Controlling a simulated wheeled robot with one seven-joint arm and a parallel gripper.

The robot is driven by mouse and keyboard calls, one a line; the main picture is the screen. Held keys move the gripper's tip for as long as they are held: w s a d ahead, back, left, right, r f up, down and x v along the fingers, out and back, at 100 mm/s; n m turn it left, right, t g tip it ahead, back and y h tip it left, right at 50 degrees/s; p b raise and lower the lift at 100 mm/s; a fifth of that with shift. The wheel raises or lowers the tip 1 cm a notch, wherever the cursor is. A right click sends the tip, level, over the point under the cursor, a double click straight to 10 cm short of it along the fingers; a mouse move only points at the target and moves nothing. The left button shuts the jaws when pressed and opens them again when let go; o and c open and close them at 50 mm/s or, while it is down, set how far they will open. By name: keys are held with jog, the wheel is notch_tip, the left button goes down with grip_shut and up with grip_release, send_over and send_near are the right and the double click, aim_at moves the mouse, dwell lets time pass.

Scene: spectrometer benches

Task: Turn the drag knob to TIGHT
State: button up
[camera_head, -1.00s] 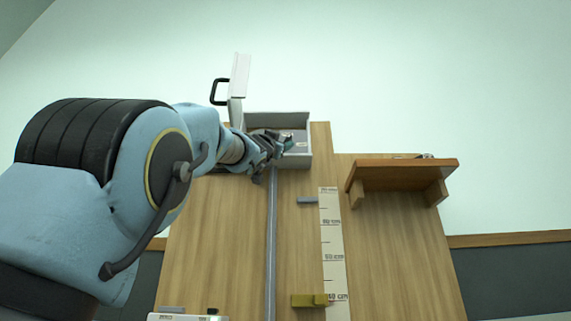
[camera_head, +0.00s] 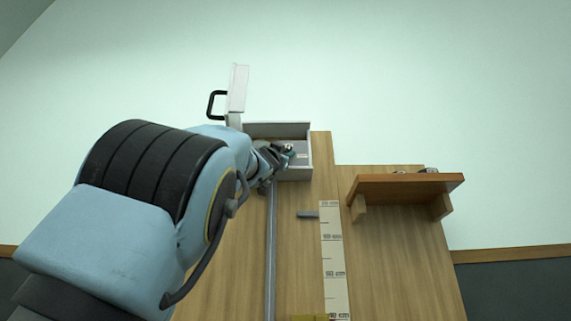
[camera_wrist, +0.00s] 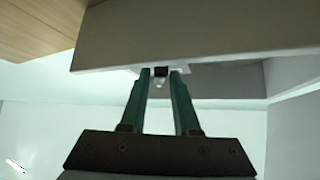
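My gripper (camera_head: 288,154) is at the open grey box (camera_head: 308,172) on top of the wooden board in the head view. In the wrist view its two green fingers (camera_wrist: 160,73) are apart. A small dark square piece (camera_wrist: 161,71) shows between the fingertips, with a gap on each side. A small pale bit shows just below it. I cannot tell whether the dark piece is the drag knob. No TIGHT marking can be read in either view.
The box's white door (camera_head: 237,88) with a black handle stands open at upper left. A grey rail (camera_head: 271,250) runs down the board beside a centimetre scale (camera_head: 334,260). A wooden shelf (camera_head: 405,188) juts out at right.

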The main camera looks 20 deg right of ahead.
grip_shut()
jog(key=m+g+p, duration=0.1)
jog(key=m+p, duration=0.1)
jog(key=r+m+g+h+p, duration=0.1)
jog(key=shift+w+a+g, duration=0.2)
jog(key=shift+a+g, duration=0.05)
jog(key=shift+g, duration=0.05)
jog(key=m+g+p, duration=0.2)
jog(key=p, duration=0.1)
jog(key=m+g+p, duration=0.1)
jog(key=m, duration=0.1)
jog(key=shift+s+f+p, duration=0.1)
jog(key=shift+f+p, duration=0.15)
jog(key=shift+p, duration=0.05)
jog(key=shift+d, duration=0.1)
jog(key=shift+o, duration=1.9)
grip_release()
jog(key=shift+f, duration=0.1)
